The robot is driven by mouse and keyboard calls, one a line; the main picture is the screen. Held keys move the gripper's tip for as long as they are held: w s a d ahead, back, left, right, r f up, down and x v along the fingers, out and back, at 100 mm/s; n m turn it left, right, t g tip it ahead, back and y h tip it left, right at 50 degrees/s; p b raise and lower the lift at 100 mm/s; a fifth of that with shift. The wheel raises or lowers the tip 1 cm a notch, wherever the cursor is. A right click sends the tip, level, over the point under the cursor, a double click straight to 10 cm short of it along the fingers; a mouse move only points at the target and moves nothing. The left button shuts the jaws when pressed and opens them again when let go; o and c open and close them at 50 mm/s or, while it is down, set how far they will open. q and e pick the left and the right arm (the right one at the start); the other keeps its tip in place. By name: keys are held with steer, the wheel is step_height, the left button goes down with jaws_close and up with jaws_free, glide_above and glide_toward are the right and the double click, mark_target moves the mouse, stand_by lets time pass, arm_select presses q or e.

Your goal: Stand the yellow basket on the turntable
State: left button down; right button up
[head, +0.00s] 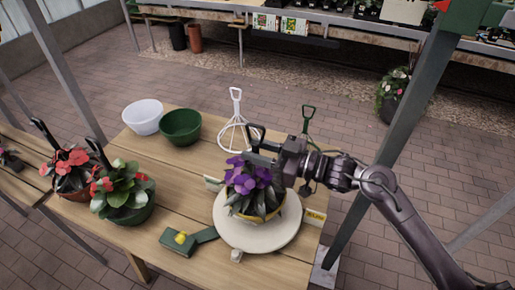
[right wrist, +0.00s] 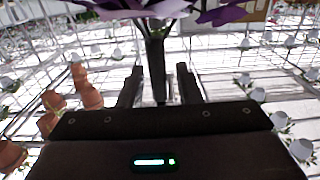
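The yellow basket (head: 262,214) holds purple flowers and dark leaves. The basket's dark handle rises above the flowers. My right gripper (head: 262,150) is at this handle, just above the flowers. In the right wrist view the handle (right wrist: 156,65) stands between the two fingers of the right gripper (right wrist: 158,86), with gaps on both sides, so the gripper looks open. Leaves hide part of the basket's rim. My left gripper is not in view.
A white bowl (head: 142,117), a green bowl (head: 181,126) and a white wire hanger (head: 236,123) are behind. A green box (head: 187,241) lies in front. A post stands right.

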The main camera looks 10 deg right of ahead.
steer(key=shift+o, duration=0.3)
steer(key=shift+r, duration=0.15)
steer(key=shift+s+d, duration=0.1)
steer(key=shift+d, duration=0.1)
steer(key=b+v, duration=0.3)
steer(key=v, duration=0.8)
steer(key=shift+s+d+b, duration=0.2)
steer(key=shift+s+b, duration=0.05)
steer(key=shift+b, duration=0.05)
